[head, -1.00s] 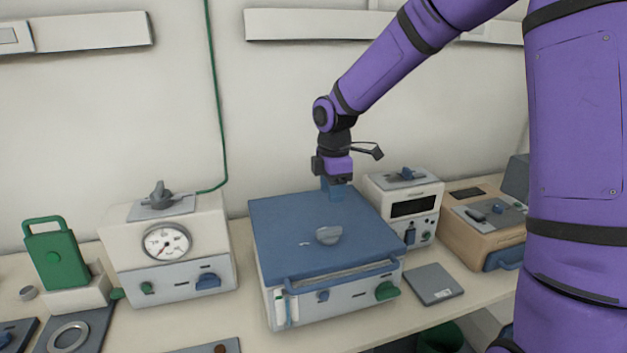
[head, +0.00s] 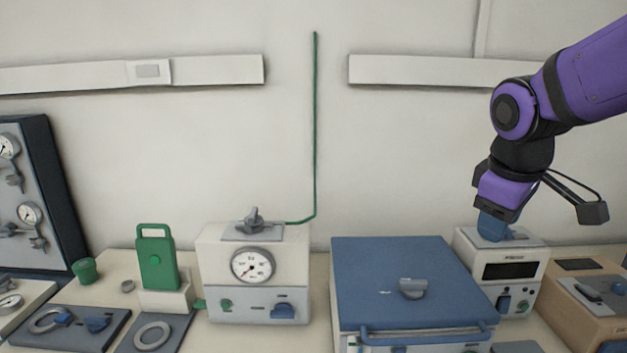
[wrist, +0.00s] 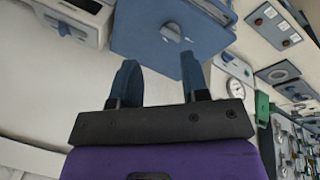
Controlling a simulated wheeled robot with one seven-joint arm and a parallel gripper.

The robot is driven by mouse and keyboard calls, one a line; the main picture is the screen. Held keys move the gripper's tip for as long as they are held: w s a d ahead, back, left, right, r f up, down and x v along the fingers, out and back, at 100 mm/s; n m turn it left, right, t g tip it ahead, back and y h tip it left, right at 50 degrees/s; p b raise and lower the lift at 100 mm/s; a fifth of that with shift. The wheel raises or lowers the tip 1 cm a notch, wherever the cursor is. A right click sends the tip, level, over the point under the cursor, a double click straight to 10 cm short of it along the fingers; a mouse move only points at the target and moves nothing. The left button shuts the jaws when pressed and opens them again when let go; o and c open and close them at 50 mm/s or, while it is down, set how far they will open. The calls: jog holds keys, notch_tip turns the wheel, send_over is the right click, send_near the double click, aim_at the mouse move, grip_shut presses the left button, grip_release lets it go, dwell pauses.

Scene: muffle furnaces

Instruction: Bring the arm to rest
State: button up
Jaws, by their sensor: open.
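My gripper (head: 491,226) hangs at the right of the head view, pointing down, above and in front of the white box with a dark display (head: 510,271). In the wrist view my gripper (wrist: 159,75) shows two blue fingers spread apart with nothing between them. The blue-lidded furnace (head: 395,288) stands to the left of and below my gripper in the head view. The furnace also shows beyond the fingers in the wrist view (wrist: 150,25).
A white gauge unit (head: 252,300) with a green tube (head: 315,130) stands left of the furnace. A green handled block (head: 157,262) and a dark gauge panel (head: 35,190) are farther left. A tan box (head: 585,300) is at the right. The wall above the bench is mostly clear.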

jog(key=s+d+r+m+t+y, duration=0.1)
jog(key=s+d+r+m+t, duration=0.1)
jog(key=s+m, duration=0.5)
jog(key=s, duration=0.6)
jog(key=shift+d+r+t+y, duration=0.15)
jog(key=shift+r+t+y, duration=0.15)
dwell(0.3)
